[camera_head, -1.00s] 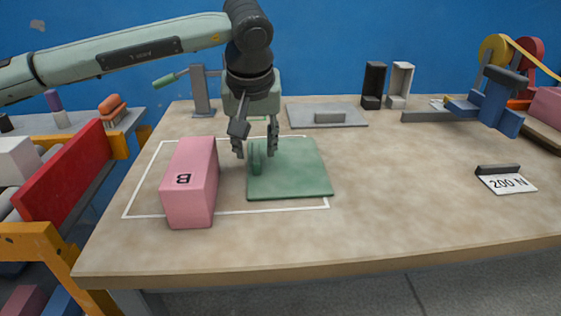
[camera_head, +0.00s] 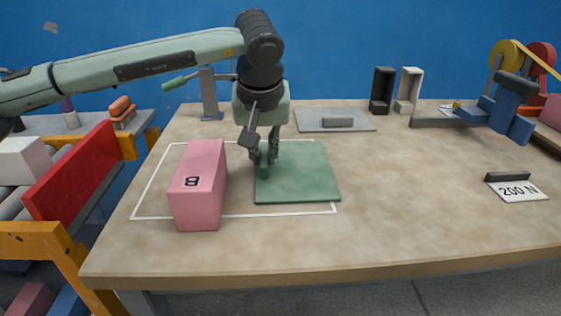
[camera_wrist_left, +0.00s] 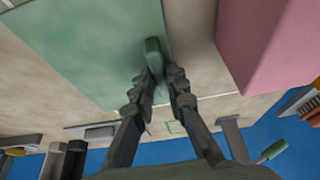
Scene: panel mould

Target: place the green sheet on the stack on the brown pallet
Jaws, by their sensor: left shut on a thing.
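The green sheet (camera_head: 305,180) lies flat on the table, inside a white outline and right of a pink block. It has a small upright green grip (camera_head: 264,168) near its left edge. My left gripper (camera_head: 265,153) is above that edge, shut on the grip; its fingertips meet at the grip in the left wrist view (camera_wrist_left: 154,68). The sheet also shows in the left wrist view (camera_wrist_left: 85,40), seemingly still resting on the table. I cannot make out the brown pallet or its stack for sure. My right gripper is not in view.
A grey plate (camera_head: 350,125) lies behind. Black (camera_head: 381,90) and white (camera_head: 408,90) holders stand at the back. A 200 N sign (camera_head: 518,192) is at right. The table's middle is clear.

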